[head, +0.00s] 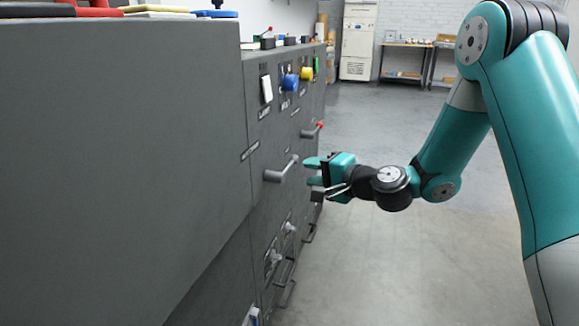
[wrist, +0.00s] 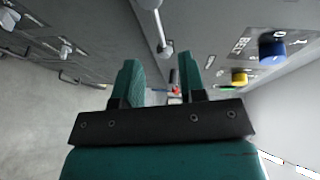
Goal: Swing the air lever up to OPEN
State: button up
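Two levers stick out of the grey cabinet front in the head view: a grey one (head: 282,169) and, farther along, a red-tipped one (head: 313,131). The labels are too small to read, so I cannot tell which is the air lever. My gripper (head: 313,172) is open and empty, just right of the grey lever's end and apparently not touching it. In the wrist view the grey lever (wrist: 148,4) shows above my open fingers (wrist: 160,82). A small red tip (wrist: 175,90) shows farther off, in the gap between them.
A blue knob (head: 290,81), a yellow knob (head: 307,73) and a white switch plate (head: 266,88) are above the levers. Lower drawer handles (head: 287,293) stick out from the front. The floor (head: 400,260) right of the cabinet is clear. Workbenches (head: 405,60) stand far back.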

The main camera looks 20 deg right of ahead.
aim_at(289, 165)
jog(key=x, duration=0.8)
jog(key=shift+a, duration=0.1)
jog(key=shift+c, duration=0.5)
grip_shut()
jog(key=shift+f, duration=0.1)
